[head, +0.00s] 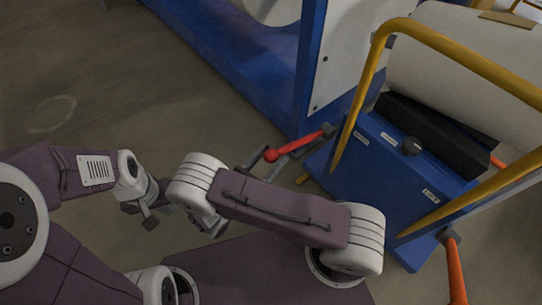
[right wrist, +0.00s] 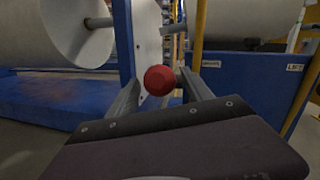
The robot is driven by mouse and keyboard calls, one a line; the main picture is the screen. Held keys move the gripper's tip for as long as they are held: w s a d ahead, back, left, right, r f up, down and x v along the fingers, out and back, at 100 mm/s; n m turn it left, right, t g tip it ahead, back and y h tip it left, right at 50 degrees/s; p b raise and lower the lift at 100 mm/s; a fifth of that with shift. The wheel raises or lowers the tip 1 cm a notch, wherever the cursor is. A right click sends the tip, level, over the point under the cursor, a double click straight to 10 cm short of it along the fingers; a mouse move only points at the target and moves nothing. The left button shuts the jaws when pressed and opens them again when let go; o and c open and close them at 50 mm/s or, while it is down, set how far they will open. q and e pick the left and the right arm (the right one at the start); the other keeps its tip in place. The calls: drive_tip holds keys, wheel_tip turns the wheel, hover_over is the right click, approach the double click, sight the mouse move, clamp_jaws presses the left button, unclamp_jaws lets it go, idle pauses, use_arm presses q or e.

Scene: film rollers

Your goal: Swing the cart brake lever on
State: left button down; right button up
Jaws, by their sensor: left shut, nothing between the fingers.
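The red lever (head: 300,144) sticks out from the lower left of the blue cart (head: 378,172), with a round red knob (head: 270,155) at its free end. My right gripper (head: 272,158) is open, with one grey finger on each side of the knob. In the right wrist view the red knob (right wrist: 160,80) sits between the fingertips, with a small gap visible on both sides; contact cannot be told. The lever's shaft is hidden behind the knob there. My left gripper (head: 148,218) is shut and empty, low at the left, away from the cart.
The cart carries a large white roll (head: 460,70) inside yellow rails (head: 440,42). A blue machine frame (head: 235,50) stands behind. Floor at the left is clear.

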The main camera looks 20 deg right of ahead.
drive_tip(key=shift+r, duration=0.15)
drive_tip(key=shift+r, duration=0.35)
drive_tip(key=d+r+p, duration=0.1)
drive_tip(key=r, duration=0.1)
drive_tip(key=w+d+r+p, duration=0.1)
drive_tip(key=r, duration=0.2)
drive_tip(key=d+r+p, duration=0.1)
drive_tip(key=d+r, duration=0.1)
drive_tip(key=r, duration=0.1)
drive_tip(key=shift+w+d+r, duration=0.1)
drive_tip(key=shift+w+r, duration=0.15)
drive_tip(key=shift+w, duration=0.1)
drive_tip(key=w+d+r+g+y+p, duration=0.1)
drive_tip(key=w+d+r+p, duration=0.25)
drive_tip(key=d+r, duration=0.4)
drive_tip(key=p+v, duration=0.3)
drive_tip(key=v, duration=0.6)
drive_tip(key=d+r+m+g+h+p, duration=0.1)
drive_tip(key=d+r+m+g+p, duration=0.3)
drive_tip(key=d+r+p, duration=0.3)
wheel_tip(320, 180, up, 4)
drive_tip(key=shift+s+d+r+m+h+p, duration=0.2)
drive_tip(key=shift+s+m+h+p, duration=0.15)
drive_tip(key=shift+p, duration=0.55)
